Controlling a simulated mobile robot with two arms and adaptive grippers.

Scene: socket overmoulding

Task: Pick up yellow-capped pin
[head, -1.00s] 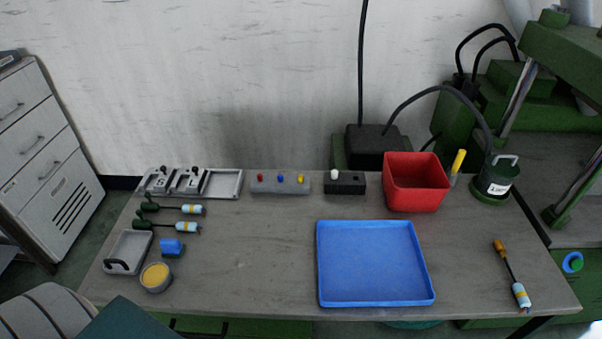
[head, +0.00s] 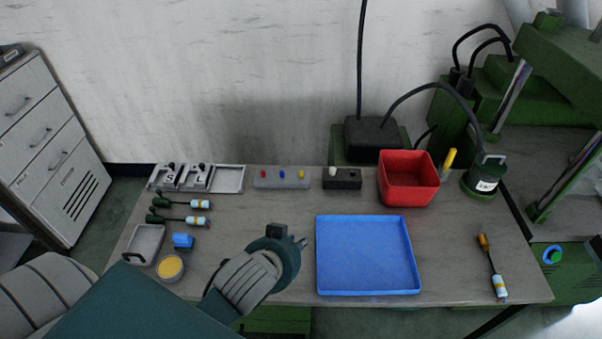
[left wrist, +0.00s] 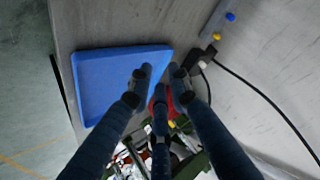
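The yellow-capped pin (head: 301,175) stands at the right end of a grey pin block (head: 270,181), beside blue- and red-capped pins. In the left wrist view its yellow cap (left wrist: 217,36) shows at the upper right, near the blue cap (left wrist: 230,16). My left gripper (head: 301,243) is over the table's front part, left of the blue tray and well short of the pin block. In the left wrist view its fingers (left wrist: 160,80) are spread apart with nothing between them. My right gripper is not in view.
A blue tray (head: 366,290) lies front centre. A black block with a white-capped pin (head: 342,179) stands right of the pin block, then a red bin (head: 408,190). The table before the pin block is clear.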

